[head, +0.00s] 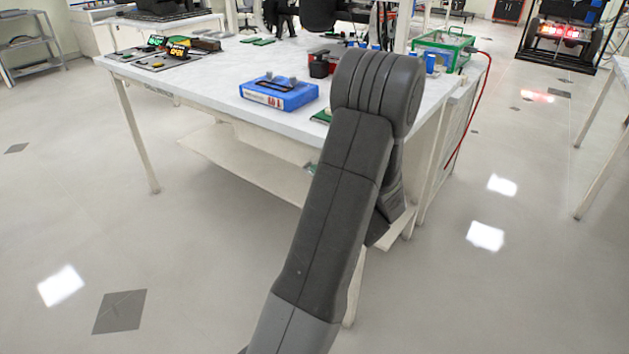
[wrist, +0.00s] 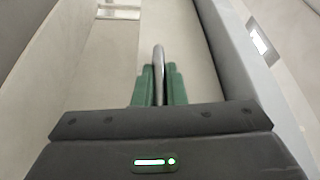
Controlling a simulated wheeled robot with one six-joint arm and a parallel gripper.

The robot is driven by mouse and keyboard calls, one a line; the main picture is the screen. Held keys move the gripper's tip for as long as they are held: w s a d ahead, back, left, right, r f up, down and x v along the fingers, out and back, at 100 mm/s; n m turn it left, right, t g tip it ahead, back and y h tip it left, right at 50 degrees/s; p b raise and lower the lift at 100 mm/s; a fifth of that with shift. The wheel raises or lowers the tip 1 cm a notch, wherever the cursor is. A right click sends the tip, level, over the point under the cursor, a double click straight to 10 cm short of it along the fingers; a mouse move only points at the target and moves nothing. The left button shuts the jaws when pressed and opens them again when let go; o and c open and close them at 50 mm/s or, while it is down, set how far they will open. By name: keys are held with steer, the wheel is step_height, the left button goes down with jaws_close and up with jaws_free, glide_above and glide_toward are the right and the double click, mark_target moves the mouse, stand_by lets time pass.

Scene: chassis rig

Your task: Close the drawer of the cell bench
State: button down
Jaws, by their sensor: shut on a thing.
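The cell bench (head: 215,85) has a pale top and light legs in the head view. My arm crosses in front of its near right part. My gripper (wrist: 159,72) shows in the wrist view, with its green finger pads shut on a slim grey metal handle (wrist: 158,56). A pale panel lies beyond the handle.
On the bench stand a blue case (head: 279,93), a green-framed box (head: 442,48) and a red-and-black item (head: 322,64). A low shelf (head: 240,165) runs under the bench. A red cable (head: 470,125) hangs at the right end. The floor at left is clear.

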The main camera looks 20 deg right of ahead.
steer(key=shift+d, duration=0.15)
steer(key=c, duration=1.5)
jaws_free()
steer(key=shift+w+d, duration=0.1)
steer(key=shift+w, duration=0.05)
steer(key=v, duration=1.3)
steer(key=shift+s+f, duration=0.1)
steer(key=shift+s, duration=0.3)
steer(key=shift+w, duration=0.1)
